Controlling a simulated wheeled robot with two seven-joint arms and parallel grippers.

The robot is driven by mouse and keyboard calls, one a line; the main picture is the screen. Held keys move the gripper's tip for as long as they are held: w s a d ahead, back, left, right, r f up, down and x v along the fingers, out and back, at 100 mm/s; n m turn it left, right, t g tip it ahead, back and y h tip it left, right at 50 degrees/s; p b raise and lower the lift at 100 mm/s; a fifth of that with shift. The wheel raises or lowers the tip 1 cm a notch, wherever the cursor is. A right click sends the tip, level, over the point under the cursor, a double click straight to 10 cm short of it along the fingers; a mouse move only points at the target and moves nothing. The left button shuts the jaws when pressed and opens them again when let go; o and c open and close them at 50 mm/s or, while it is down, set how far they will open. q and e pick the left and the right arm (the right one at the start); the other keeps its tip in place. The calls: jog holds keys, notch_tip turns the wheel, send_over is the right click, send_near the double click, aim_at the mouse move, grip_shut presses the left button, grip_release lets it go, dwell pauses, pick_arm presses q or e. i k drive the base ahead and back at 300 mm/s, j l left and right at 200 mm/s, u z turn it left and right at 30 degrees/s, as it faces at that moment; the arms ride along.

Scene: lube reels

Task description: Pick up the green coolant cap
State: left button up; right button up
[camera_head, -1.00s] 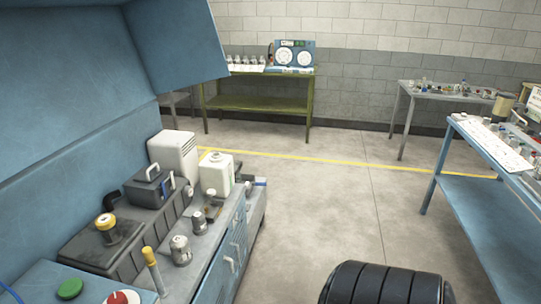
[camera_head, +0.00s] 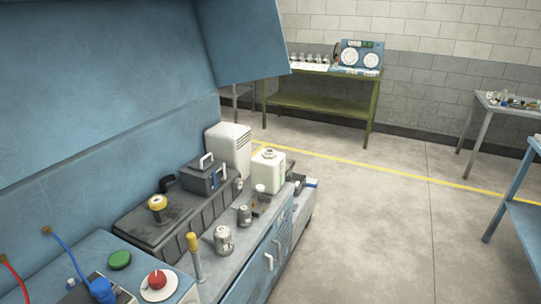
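A round green disc (camera_head: 119,260) sits on the light blue top of a unit at the lower left, beside a red knob (camera_head: 158,280) on a white round plate. It is the only clearly green cap-like thing I see, but I cannot tell whether it is the coolant cap or a button. A white squarish container (camera_head: 268,171) with a pale cap stands farther back on the same bench. Neither of my grippers shows in the head view.
On the bench are a black engine-like block (camera_head: 165,222) with a yellow-topped cap (camera_head: 157,203), a yellow-handled rod (camera_head: 195,255) and metal canisters (camera_head: 223,240). A blue hood (camera_head: 100,80) overhangs the left. An olive table (camera_head: 320,103) stands at the back. The middle floor is clear.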

aim_at(119, 259)
jog(key=i+l+u, duration=0.2)
jog(key=u, duration=0.25)
jog(key=i+l+u, duration=0.15)
jog(key=l+u, duration=0.15)
jog(key=u, duration=0.2)
jog(key=l+u, duration=0.45)
jog(key=i+j, duration=0.05)
jog(key=j, duration=0.05)
